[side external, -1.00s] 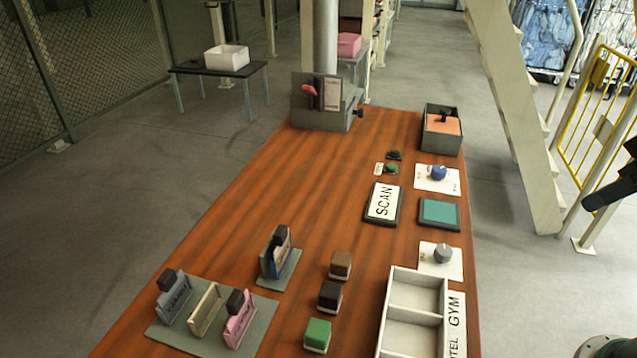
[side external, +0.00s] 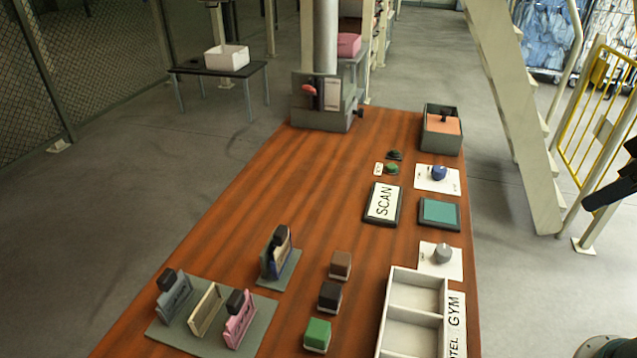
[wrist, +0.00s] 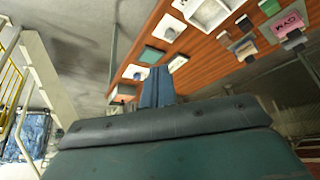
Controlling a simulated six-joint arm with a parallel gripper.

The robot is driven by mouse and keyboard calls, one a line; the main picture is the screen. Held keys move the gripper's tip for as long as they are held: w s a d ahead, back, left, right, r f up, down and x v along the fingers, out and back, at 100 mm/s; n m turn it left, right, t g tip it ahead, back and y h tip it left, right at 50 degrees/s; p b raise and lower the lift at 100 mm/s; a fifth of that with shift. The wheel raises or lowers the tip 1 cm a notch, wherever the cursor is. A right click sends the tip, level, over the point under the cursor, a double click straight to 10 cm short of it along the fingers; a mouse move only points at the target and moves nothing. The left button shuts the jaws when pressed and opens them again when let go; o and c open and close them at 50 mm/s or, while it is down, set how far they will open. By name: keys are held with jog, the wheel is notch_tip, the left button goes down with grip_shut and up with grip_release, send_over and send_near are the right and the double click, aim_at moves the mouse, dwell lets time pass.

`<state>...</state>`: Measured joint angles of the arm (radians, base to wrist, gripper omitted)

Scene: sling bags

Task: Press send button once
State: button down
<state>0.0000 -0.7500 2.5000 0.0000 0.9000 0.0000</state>
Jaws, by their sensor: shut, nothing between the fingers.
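A small green button (side external: 392,168) sits on the wooden table, right of a small white label (side external: 379,168) whose text is too small to read surely. A darker green round piece (side external: 395,155) lies just behind it. I cannot tell for certain which is the send button. In the wrist view my gripper (wrist: 157,73) is shut and empty, its blue-grey fingers together and pointing towards the table. It is off the table and touches nothing there. A dark part, likely my gripper's end (side external: 590,203), shows at the side view's right edge, well right of the buttons.
Near the buttons are the SCAN pad (side external: 383,203), a teal pad (side external: 439,212), a blue knob (side external: 438,173), a grey knob (side external: 443,253) and a grey box (side external: 441,140). A white divided tray (side external: 417,293), several blocks and small bags stand nearer. The table's middle is clear.

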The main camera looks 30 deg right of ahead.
jog(key=shift+w, duration=0.1)
jog(key=m+t+h, duration=0.1)
jog(key=m+t, duration=0.2)
jog(key=m, duration=0.8)
send_over(394, 168)
notch_tip(394, 168, down, 14)
jog(key=shift+f, duration=0.2)
jog(key=shift+f, duration=0.15)
jog(key=shift+f, duration=4.2)
jog(key=shift+f, duration=0.1)
